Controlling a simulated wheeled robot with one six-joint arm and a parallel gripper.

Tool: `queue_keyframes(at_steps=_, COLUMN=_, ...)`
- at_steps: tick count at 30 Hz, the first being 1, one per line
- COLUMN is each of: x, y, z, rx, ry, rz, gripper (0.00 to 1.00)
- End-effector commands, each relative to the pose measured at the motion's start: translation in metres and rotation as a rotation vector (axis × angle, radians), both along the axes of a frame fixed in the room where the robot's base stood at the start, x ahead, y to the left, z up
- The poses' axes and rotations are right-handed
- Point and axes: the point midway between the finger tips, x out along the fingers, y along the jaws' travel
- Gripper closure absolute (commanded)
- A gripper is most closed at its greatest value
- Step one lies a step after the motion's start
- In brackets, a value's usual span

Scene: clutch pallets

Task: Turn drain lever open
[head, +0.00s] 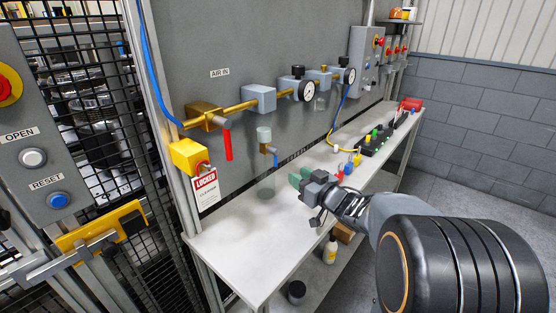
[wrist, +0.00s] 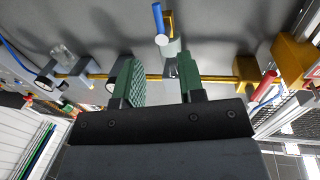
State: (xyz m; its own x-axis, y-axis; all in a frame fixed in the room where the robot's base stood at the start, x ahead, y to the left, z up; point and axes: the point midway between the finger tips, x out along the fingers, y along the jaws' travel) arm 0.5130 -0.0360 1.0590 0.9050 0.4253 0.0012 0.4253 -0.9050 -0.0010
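The drain lever (head: 275,158) is a small blue handle on a brass fitting (head: 266,148) under a clear bowl (head: 264,134) on the grey panel. It hangs down, slightly tilted. In the wrist view the blue drain lever (wrist: 158,18) shows at the top, beyond my fingertips, with its brass fitting (wrist: 169,24) beside it. My gripper (head: 299,178) is in front of the panel, over the bench, to the right of and lower than the lever. In the wrist view my gripper (wrist: 156,68) has its two green pads wide apart, nothing held between them; the lever is not touched.
A clear jar (head: 266,187) stands below on the white bench (head: 240,235). Gauges and a brass pipe (head: 240,106) run along the panel.

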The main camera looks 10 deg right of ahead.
Motion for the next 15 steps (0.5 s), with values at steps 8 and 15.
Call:
queue_keyframes(at_steps=8, x=0.05, y=0.023, z=0.0, rx=-0.001, ry=0.0, rz=0.001, gripper=0.64)
queue_keyframes(at_steps=15, x=0.084, y=0.038, z=0.0, rx=-0.002, ry=0.001, rz=-0.004, gripper=0.64)
